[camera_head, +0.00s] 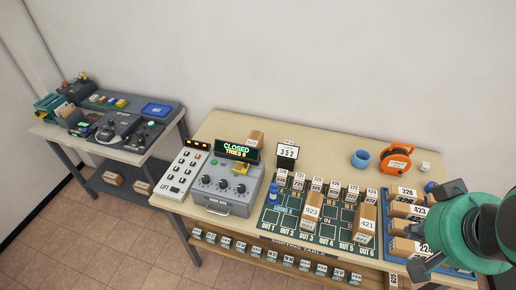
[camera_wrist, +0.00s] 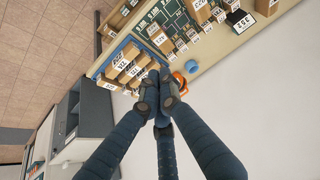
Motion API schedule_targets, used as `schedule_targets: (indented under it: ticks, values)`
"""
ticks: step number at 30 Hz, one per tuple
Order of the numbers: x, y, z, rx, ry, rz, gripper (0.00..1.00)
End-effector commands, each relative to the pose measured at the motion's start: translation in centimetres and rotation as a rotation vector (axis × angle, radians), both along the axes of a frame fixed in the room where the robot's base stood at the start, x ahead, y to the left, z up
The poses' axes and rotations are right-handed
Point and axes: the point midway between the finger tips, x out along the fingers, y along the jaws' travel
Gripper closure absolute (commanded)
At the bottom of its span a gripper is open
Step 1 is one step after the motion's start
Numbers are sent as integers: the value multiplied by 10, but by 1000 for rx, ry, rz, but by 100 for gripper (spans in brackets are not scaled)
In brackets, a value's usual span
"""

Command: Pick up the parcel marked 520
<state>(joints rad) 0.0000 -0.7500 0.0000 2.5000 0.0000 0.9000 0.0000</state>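I cannot make out a parcel marked 520 in either view. Small brown parcels with white labels stand in a blue tray (camera_head: 388,232) at the right of the table; labels there look like 328 (camera_head: 407,191) and 423 (camera_head: 409,210). The same tray shows in the wrist view (camera_wrist: 112,58), its labels too small to read surely. My gripper (camera_wrist: 159,78) has its dark fingers drawn together, with nothing visible between them, over the tray's edge. In the head view my green wrist covers the tray's right part.
Parcels 323 (camera_head: 312,212) and 421 (camera_head: 366,223) stand on the green sorting board (camera_head: 283,218). A grey machine (camera_head: 226,186) reads CLOSED. A sign (camera_head: 287,153) reads 352. A side desk (camera_head: 150,150) stands left.

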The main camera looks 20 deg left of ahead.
Motion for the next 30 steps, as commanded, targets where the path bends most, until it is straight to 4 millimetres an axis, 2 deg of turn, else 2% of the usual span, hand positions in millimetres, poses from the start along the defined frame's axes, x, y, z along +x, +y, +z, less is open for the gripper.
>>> schedule_targets:
  ticks: [14, 17, 27, 28, 30]
  values:
    - [0, 0, 0, 0, 0, 0, 100]
    - [0, 0, 0, 0, 0, 0, 84]
    - [0, 0, 0, 0, 0, 0, 16]
    - [0, 0, 0, 0, 0, 0, 11]
    - [0, 0, 0, 0, 0, 0, 11]
